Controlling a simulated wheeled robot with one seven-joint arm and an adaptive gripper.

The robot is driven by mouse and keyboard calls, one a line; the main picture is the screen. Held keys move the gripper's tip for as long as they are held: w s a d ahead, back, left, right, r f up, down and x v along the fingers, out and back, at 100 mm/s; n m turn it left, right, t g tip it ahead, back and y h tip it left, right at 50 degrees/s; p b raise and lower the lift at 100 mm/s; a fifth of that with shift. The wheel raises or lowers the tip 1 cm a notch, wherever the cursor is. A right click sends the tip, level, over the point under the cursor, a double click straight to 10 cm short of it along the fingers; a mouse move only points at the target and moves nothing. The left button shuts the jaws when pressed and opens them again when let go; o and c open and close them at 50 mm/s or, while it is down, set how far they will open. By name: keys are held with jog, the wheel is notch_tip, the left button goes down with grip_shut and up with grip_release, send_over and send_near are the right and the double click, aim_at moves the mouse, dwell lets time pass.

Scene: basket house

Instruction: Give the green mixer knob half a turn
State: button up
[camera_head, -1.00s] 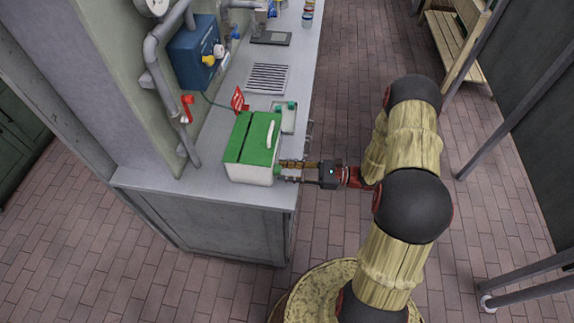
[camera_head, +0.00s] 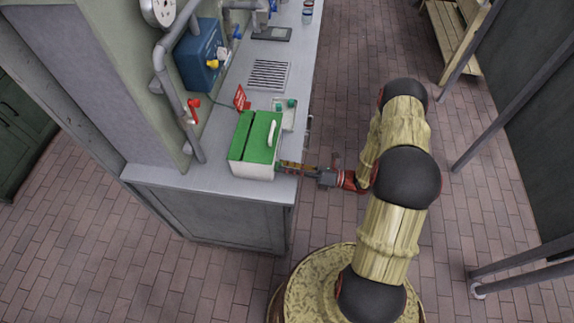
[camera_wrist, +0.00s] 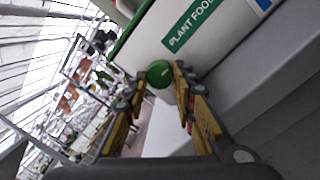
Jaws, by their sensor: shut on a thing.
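The mixer is a white box with a green lid (camera_head: 252,136) and a white handle, standing at the near end of the counter. In the wrist view its white side (camera_wrist: 208,55) carries a green "PLANT FOOD" label. The round green knob (camera_wrist: 159,72) sticks out of that side. My gripper (camera_head: 282,167) reaches the box's right side from the right, and its fingers hide most of the knob in the head view. In the wrist view the fingers (camera_wrist: 160,80) stand on either side of the knob, shut on it. The wrist is rolled, so the box looks tilted there.
The grey counter (camera_head: 213,180) ends just in front of the box. Behind the box are a small tray with green-topped items (camera_head: 284,116), a red sign (camera_head: 241,98) and a grate (camera_head: 268,75). Pipes and a red valve handle (camera_head: 193,108) stand left.

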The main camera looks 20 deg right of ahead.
jog(key=m+p, duration=0.1)
jog(key=m, duration=0.3)
jog(key=shift+r+t+p, duration=0.1)
jog(key=shift+t+p, duration=0.2)
jog(key=shift+p, duration=0.05)
jog(key=m+h+p, duration=0.1)
jog(key=m+p, duration=0.1)
jog(key=m, duration=0.3)
jog(key=shift+t, duration=0.3)
jog(key=m+p, duration=0.1)
jog(key=m, duration=0.3)
jog(key=shift+s+r+m+h+p, duration=0.1)
jog(key=shift+m+h+p, duration=0.2)
jog(key=shift+m, duration=0.1)
jog(key=shift+m+p, duration=0.45)
jog(key=shift+m, duration=1.05)
jog(key=o, duration=1.2)
jog(key=shift+c, duration=0.2)
